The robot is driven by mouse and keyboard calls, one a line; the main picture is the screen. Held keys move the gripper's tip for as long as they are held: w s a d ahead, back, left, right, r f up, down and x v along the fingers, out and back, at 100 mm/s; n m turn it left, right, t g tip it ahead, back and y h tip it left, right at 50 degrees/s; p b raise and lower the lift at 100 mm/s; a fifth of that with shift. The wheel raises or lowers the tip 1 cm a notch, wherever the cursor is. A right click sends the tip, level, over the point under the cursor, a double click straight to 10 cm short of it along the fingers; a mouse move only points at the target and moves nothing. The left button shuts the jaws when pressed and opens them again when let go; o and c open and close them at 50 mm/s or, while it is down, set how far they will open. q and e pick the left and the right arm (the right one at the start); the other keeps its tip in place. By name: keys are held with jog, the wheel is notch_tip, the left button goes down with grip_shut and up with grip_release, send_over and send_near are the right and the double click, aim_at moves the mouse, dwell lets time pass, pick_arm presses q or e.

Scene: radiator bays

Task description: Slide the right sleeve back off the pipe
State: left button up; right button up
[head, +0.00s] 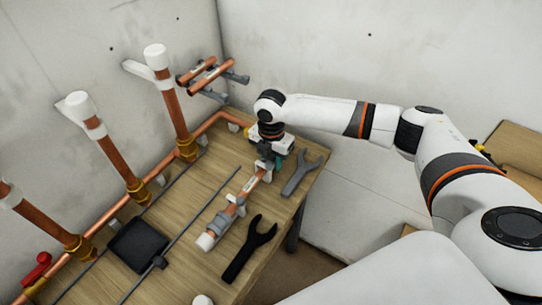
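A short copper pipe (250,186) lies across the wooden bench, with a white cap (206,241) on its near end. A grey sleeve-like piece (236,204) is around the pipe near the cap. My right gripper (269,160) points down at the pipe's far end, with teal and grey parts low around it. The gripper's body hides that end, so I cannot tell a right sleeve from the fingers there, or whether they are closed on anything. My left gripper is not in view.
A grey spanner (301,174) and a black spanner (248,250) lie right of the pipe. A black tray (139,245) and thin grey rods lie left. White-capped upright copper pipes (116,158) line the wall. A rack with copper pipes (208,74) is at the back.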

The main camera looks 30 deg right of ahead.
jog(key=shift+w+d, duration=0.1)
jog(key=shift+d, duration=0.05)
jog(key=shift+w+d, duration=0.3)
jog(key=shift+d, duration=0.25)
jog(key=shift+w+d, duration=0.3)
jog(key=shift+d, duration=0.2)
jog(key=o, duration=0.8)
jog(key=shift+o, duration=0.2)
jog(key=shift+a, duration=0.1)
notch_tip(320, 180, up, 7)
jog(key=p, duration=0.7)
jog(key=shift+r+p, duration=0.1)
jog(key=shift+p, duration=0.3)
jog(key=shift+s, duration=0.1)
